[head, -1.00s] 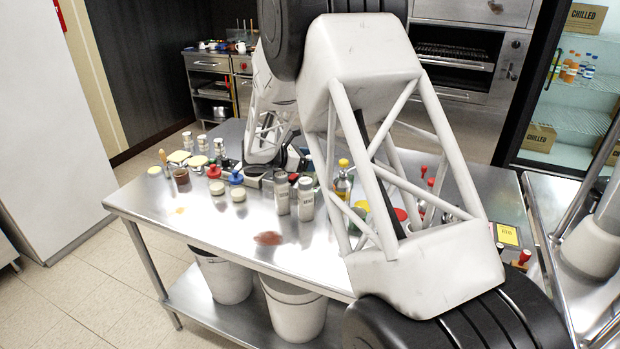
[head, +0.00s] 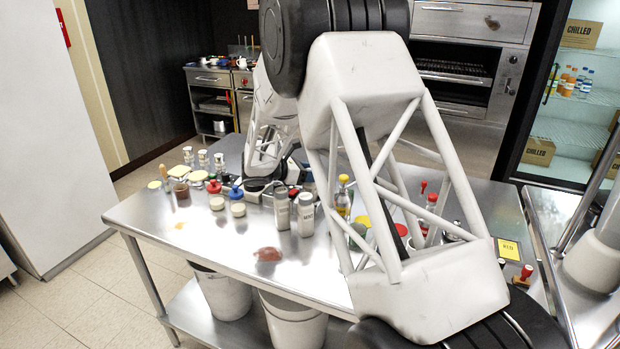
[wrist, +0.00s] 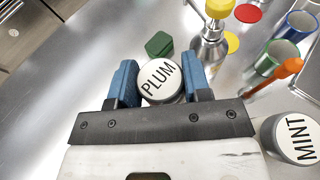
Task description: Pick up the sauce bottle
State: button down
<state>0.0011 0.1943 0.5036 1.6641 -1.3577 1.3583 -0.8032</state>
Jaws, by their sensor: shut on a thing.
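In the wrist view, my gripper (wrist: 160,88) has its two blue fingers on either side of a round, pale-topped bottle marked PLUM (wrist: 160,80), and is shut on it. I see this bottle almost from above, so its body is mostly hidden. A bottle with a yellow cap (wrist: 212,45) stands just beyond, and shows in the head view too (head: 342,196). A similar pale top marked MINT (wrist: 295,140) is at the lower right. In the head view, my arm and the things on the table hide most of my gripper and its fingertips.
In the head view, two grey labelled containers (head: 293,212) stand on the steel table (head: 200,245), with a reddish-brown patch (head: 268,254) in front. Jars and shakers crowd the left.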

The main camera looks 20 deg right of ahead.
notch_tip(320, 180, up, 9)
jog(key=shift+r, duration=0.1)
dwell(0.4)
dwell(0.5)
